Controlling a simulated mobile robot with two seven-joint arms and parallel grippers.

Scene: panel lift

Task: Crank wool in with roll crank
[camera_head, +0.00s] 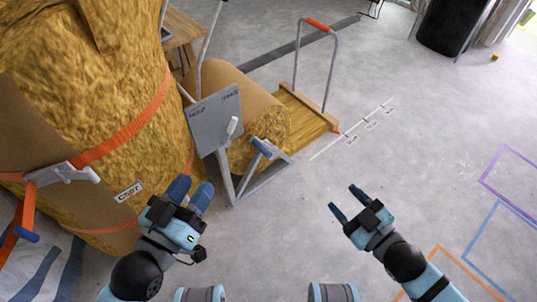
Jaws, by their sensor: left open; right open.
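A grey metal stand with a panel (215,119) marked with faint lettering stands left of centre in the head view. A light lever (232,126) sits on the panel. A crank with a blue grip (263,148) is beside a roll of brown wool (268,128) at the stand. My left gripper (191,192) is open, below and left of the crank, apart from it. My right gripper (344,203) is open and empty over the floor, to the right of and below the crank.
A large wool bale (125,60) with orange straps fills the left. A wooden cart (298,110) with a red-topped handle stands behind the roll. A black bin (452,25) is at the far right. The floor on the right is clear, with coloured outlines.

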